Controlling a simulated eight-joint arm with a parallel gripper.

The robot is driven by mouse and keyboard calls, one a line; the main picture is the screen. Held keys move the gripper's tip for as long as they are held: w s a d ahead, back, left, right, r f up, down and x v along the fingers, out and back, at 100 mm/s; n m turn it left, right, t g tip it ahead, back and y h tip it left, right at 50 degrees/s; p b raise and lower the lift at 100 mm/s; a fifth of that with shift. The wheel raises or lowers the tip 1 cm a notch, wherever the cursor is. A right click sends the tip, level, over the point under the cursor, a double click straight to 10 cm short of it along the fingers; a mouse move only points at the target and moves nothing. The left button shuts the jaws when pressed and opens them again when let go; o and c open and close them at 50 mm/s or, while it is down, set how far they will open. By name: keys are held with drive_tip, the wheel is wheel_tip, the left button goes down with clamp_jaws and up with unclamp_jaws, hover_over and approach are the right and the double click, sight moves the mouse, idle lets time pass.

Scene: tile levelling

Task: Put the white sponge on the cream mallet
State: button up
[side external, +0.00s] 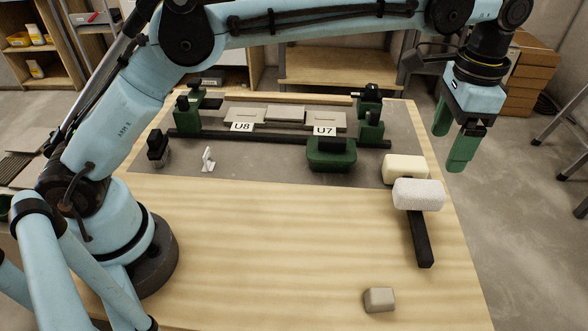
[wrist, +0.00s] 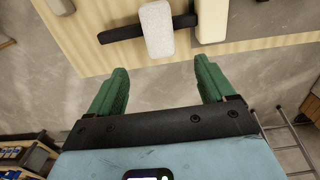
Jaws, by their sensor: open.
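The cream mallet has a pale cream head (side external: 405,167) and a black handle (side external: 421,242), and lies near the table's right edge. The white sponge (side external: 418,194) is a speckled white block lying across the handle, close beside the head. In the wrist view the sponge (wrist: 157,30) has handle showing on both sides of it, with the cream head (wrist: 212,20) to its right. Whether it touches the head is unclear. My gripper (side external: 452,137) is open and empty, raised beyond the table's right edge. Its green fingers (wrist: 162,76) show over the floor, apart from the sponge.
A small grey-beige block (side external: 379,299) lies near the front of the table. A green tool (side external: 331,153) and tiles labelled U8 (side external: 242,127) and U7 (side external: 325,130) in a green-ended fixture are further back. A small white piece (side external: 208,160) stands left. The front middle is clear.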

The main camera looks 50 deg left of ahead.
drive_tip(key=s+a+r+n+t, duration=0.2)
drive_tip(key=s+a+r, duration=0.1)
drive_tip(key=a, duration=0.4)
drive_tip(key=s+a+r+n+t, duration=0.1)
drive_tip(key=s+a+r+n, duration=0.15)
drive_tip(key=a, duration=0.55)
drive_tip(key=s+a+f+n+t, duration=0.4)
drive_tip(key=s+a+f, duration=0.4)
drive_tip(key=s+a, duration=0.2)
drive_tip(key=shift+s+a, duration=0.35)
drive_tip(key=shift+s, duration=0.9)
